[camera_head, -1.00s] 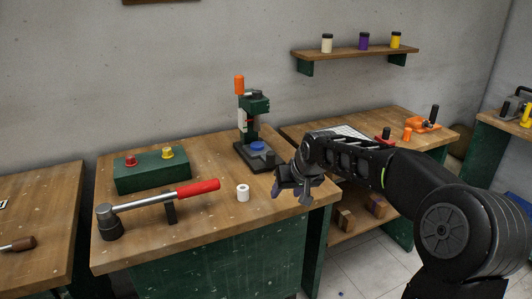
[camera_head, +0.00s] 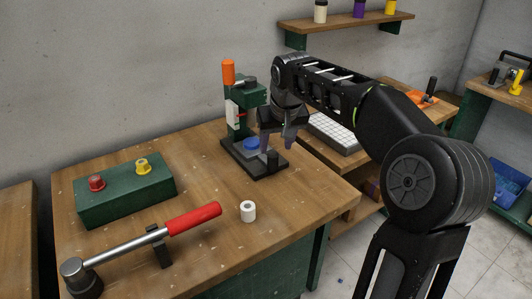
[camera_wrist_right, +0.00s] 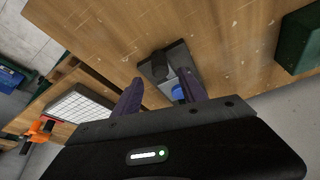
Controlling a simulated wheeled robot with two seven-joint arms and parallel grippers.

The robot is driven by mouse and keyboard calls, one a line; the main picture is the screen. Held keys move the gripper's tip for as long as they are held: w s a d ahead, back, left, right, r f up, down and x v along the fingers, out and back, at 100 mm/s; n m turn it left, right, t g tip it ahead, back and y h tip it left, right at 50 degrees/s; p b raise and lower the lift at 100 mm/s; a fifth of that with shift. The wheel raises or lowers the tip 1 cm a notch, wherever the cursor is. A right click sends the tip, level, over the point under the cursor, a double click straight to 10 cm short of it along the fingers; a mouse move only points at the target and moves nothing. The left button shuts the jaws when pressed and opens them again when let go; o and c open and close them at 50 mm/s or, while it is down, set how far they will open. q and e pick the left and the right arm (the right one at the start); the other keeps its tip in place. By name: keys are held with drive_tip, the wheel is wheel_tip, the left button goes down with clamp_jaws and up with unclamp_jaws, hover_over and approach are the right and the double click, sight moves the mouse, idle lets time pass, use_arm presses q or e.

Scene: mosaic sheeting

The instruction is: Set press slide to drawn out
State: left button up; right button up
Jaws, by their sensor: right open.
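The green press (camera_head: 244,108) with an orange handle (camera_head: 228,72) stands near the back right of the middle table. Its dark base (camera_head: 233,148) bears a blue disc (camera_head: 253,143) and, at the front, a black upright knob (camera_head: 272,159). My right gripper (camera_head: 278,145) is open and empty, fingers down, over the base by the knob. In the right wrist view, the knob (camera_wrist_right: 160,63) and blue disc (camera_wrist_right: 179,93) appear between or just beyond the spread fingers (camera_wrist_right: 162,92); contact cannot be told. My left gripper is out of view.
A white roll (camera_head: 248,211), a red-handled torque tool (camera_head: 150,240) and a green box (camera_head: 125,190) with red and yellow knobs lie on the table. A white grid sheet (camera_head: 333,132) lies on the bench to the right. The front right tabletop is clear.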

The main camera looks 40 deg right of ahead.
sight(275, 155)
drive_tip(key=shift+s, duration=0.1)
drive_tip(key=shift+x, duration=3.95)
drive_tip(key=c, duration=1)
clamp_jaws()
